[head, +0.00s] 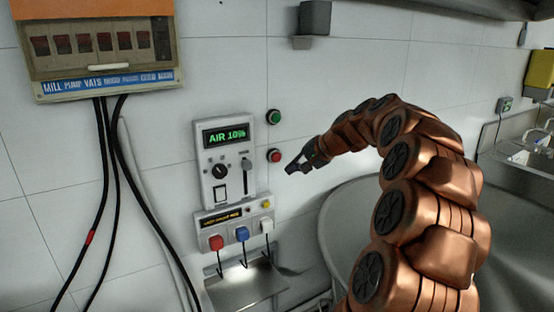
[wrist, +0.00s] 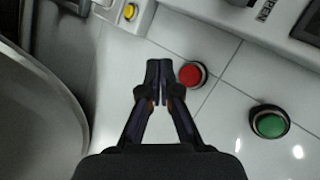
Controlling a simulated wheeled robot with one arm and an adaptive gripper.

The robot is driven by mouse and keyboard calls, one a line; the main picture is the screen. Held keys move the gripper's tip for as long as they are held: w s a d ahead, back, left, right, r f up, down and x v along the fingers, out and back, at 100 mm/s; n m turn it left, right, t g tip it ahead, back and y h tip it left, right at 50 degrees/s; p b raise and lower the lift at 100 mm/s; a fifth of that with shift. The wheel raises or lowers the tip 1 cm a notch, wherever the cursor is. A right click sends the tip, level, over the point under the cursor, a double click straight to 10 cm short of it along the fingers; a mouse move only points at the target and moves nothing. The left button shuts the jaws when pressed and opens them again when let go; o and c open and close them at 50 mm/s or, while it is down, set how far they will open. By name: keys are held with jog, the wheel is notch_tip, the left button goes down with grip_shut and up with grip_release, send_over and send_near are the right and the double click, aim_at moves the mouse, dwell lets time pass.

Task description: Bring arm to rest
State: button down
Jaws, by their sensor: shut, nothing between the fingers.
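My copper-coloured arm (head: 405,160) comes up from the lower right in the head view and bends left toward the wall. My gripper (head: 292,168) is at its end, just right of the red button (head: 275,155) and a little below it. In the wrist view my gripper (wrist: 158,66) is shut with its fingertips together and nothing between them. The red button (wrist: 191,74) shows right beside the fingertips there. I cannot tell the exact gap to the wall.
A control panel (head: 221,194) reading "AIR 10%" is on the tiled wall. A green button (head: 273,116) sits above the red one. Below are colored plugs on a strip (head: 236,219) and a metal shelf (head: 246,288). A large round metal vessel (head: 335,215) stands behind my arm.

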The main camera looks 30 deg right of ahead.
dwell(0.3)
jog(key=s+a+f+n+g, duration=0.2)
jog(key=s+a, duration=0.3)
jog(key=a, duration=0.4)
jog(key=s+a+f+n+g, duration=0.2)
jog(key=s+a+n, duration=0.15)
jog(key=a, duration=0.45)
jog(key=s+a+f+n+g, duration=0.1)
jog(key=s+a+f+g, duration=0.1)
jog(key=s+a, duration=0.5)
jog(key=s+a+f+n+g+h, duration=0.1)
jog(key=s+f, duration=0.4)
jog(key=s, duration=0.7)
jog(key=s+a+f+n+g+h, duration=0.2)
jog(key=s+a+f+n+g, duration=0.2)
jog(key=s, duration=0.7)
jog(key=shift+s+f, duration=0.35)
jog(key=shift+a, duration=0.1)
